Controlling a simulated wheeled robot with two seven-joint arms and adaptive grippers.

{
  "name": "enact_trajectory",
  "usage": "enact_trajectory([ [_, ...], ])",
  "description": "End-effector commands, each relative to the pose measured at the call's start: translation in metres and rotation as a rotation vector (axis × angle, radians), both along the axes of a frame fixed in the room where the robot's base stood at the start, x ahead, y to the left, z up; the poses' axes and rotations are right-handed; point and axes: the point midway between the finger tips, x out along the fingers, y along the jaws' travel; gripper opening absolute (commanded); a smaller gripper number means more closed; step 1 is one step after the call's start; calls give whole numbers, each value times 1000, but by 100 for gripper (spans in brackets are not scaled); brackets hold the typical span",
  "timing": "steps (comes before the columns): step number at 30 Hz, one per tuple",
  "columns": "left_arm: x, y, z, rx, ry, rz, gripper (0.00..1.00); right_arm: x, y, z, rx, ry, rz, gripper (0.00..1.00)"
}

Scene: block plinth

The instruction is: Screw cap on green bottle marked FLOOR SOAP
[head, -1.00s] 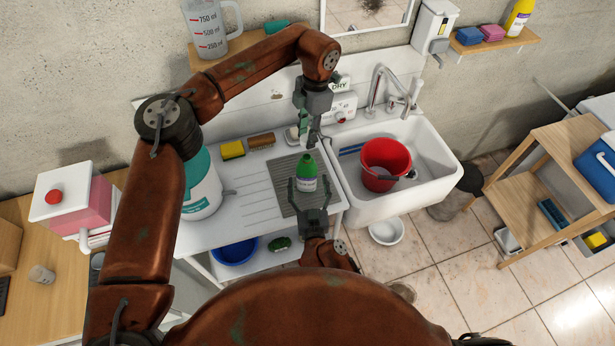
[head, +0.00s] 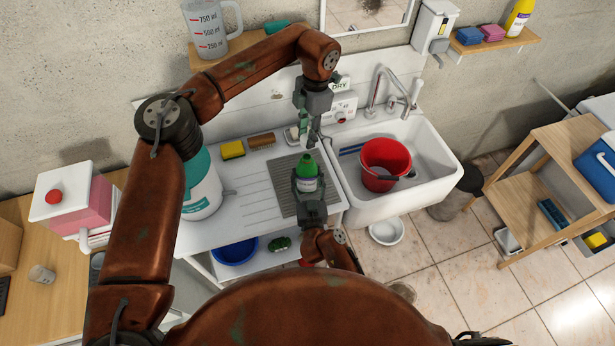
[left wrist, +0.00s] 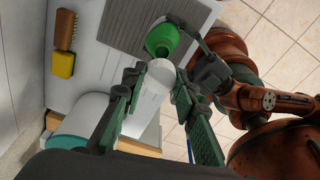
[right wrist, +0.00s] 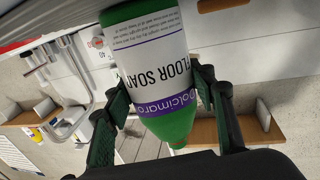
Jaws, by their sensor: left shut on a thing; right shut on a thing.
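The green bottle (head: 307,167) stands on the grey ribbed mat (head: 285,180) at the sink's left. In the right wrist view its label reads FLOOR SOAP (right wrist: 160,65). My right gripper (head: 308,186) is shut around the bottle from the near side, with a finger on each side of the label. My left gripper (head: 307,137) is above the bottle, fingers pointing down. In the left wrist view it is shut on a white cap (left wrist: 154,88), apart from the bottle's uncapped green top (left wrist: 162,40). The cap is hard to make out in the head view.
A white sink with a red bucket (head: 385,163) is right of the mat. A large white jug with a teal top (head: 202,190) stands to the left. A yellow sponge (head: 232,149) and a brush (head: 262,141) lie behind. The drainer's ribbed left part is clear.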

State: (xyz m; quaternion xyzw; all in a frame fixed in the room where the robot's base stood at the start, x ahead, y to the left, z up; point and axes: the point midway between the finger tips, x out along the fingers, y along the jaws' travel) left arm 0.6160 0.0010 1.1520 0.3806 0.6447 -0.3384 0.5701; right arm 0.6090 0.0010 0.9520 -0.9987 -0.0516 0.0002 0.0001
Motion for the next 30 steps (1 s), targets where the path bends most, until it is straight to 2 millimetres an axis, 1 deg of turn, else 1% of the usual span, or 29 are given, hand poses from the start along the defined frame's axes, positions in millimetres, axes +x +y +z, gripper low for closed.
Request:
enact_trajectory([
  [1, 0, 0, 0, 0, 0, 0, 18, 0, 0, 0, 0, 0, 0, 44],
  [2, 0, 0, 0, 0, 0, 0, 18, 0, 0, 0, 0, 0, 0, 42],
  [17, 0, 0, 0, 0, 0, 0, 18, 0, 0, 0, 0, 0, 0, 7],
  [20, 0, 0, -1, 0, 0, 0, 18, 0, 0, 0, 0, 0, 0, 6],
  [23, 0, 0, -8, 1, 2, 0, 18, 0, 0, 0, 0, 0, 0, 6],
  [30, -1, 0, -42, 4, 2, 0, 18, 0, 0, 0, 0, 0, 0, 6],
])
